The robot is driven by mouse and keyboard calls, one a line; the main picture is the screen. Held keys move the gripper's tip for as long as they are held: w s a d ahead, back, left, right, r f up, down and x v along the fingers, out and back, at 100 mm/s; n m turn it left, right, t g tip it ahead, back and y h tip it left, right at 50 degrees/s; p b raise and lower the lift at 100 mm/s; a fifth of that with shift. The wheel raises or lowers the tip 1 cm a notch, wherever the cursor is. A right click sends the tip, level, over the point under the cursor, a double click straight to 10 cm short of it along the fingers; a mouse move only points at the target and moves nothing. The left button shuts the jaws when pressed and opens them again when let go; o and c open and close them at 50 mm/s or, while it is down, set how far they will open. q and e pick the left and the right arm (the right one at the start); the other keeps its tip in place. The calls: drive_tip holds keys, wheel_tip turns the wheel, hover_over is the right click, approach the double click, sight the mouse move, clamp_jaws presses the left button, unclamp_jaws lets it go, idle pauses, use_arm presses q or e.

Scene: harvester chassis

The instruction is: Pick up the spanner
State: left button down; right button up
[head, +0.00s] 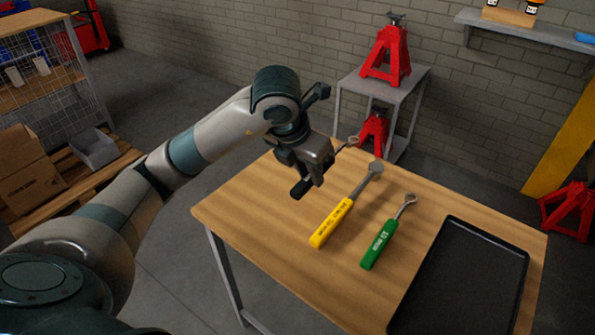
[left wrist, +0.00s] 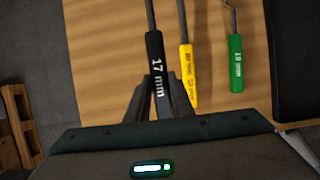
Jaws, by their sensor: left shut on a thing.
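My left gripper (head: 310,172) is over the far left part of the wooden table (head: 245,205). In the left wrist view its fingers (left wrist: 165,100) are shut on the black handle of a spanner (left wrist: 154,57), marked 17 mm. In the head view the gripper hides most of this spanner; its metal end (head: 353,141) sticks out to the right, and it appears raised above the table. A yellow-handled tool (head: 332,222) and a green-handled spanner (head: 379,243) lie on the table to the right. My right gripper is not in view.
A black tray (head: 452,225) lies on the right part of the table. A grey stand (head: 407,88) with a red jack stand (head: 388,55) is behind the table. Cardboard boxes (head: 30,165) are at the left. The table's front left is bare.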

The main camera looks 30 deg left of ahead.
use_arm(q)
drive_tip(key=shift+s+d+r, duration=0.15)
drive_tip(key=shift+d+r, duration=0.1)
drive_tip(key=shift+d, duration=0.2)
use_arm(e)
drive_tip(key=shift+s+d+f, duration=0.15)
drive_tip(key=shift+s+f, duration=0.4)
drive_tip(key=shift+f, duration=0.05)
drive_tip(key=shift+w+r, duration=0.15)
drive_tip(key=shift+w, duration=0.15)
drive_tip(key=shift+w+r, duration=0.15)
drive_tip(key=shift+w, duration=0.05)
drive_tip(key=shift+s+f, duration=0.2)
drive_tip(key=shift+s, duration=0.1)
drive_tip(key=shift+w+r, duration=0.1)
